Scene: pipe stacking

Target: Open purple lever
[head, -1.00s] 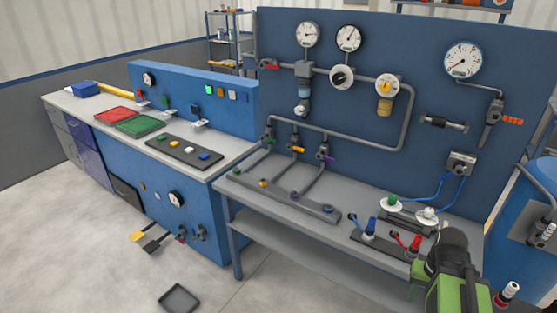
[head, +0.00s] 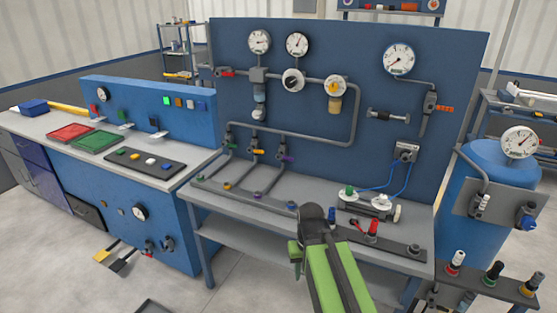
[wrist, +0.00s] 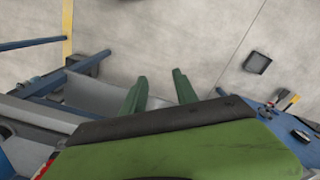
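The purple lever (head: 287,157) is a small handle on the rightmost of three pipe valves low on the blue panel, above the grey bench. The purple lever does not show in the wrist view.
The bench top (head: 215,186) carries a pipe rack and, at right, a block with a red lever (head: 372,228). Pipes and gauges cover the blue panel (head: 215,120). A blue tank (head: 490,190) stands at right. A dark tray (wrist: 257,62) lies on open floor.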

